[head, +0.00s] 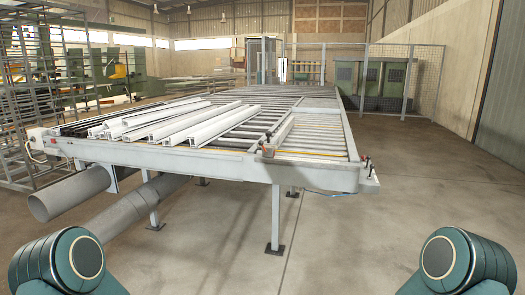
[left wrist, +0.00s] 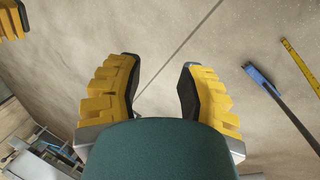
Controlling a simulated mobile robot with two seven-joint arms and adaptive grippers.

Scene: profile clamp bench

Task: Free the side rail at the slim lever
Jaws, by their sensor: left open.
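A long grey side rail (head: 283,130) lies along the roller bench (head: 230,165) in the head view. A small clamp with a red part (head: 267,147) sits at its near end. A second red-tipped lever (head: 366,164) stands at the bench's near right corner. I cannot tell at this size which lever is the slim one, or how either is set. My left gripper (left wrist: 160,65) is open and empty over bare floor, away from the bench. A yellow ribbed piece (left wrist: 10,20), apparently a finger of my right gripper, is cut off at the upper left of the wrist view.
White profiles (head: 175,120) lie on the bench's left half. Grey pipes (head: 70,193) stick out below it. Red controls (head: 33,142) sit at its left corner. A blue-ended bar (left wrist: 262,80) and a yellow strip (left wrist: 300,65) show against the floor. Floor before the bench is clear.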

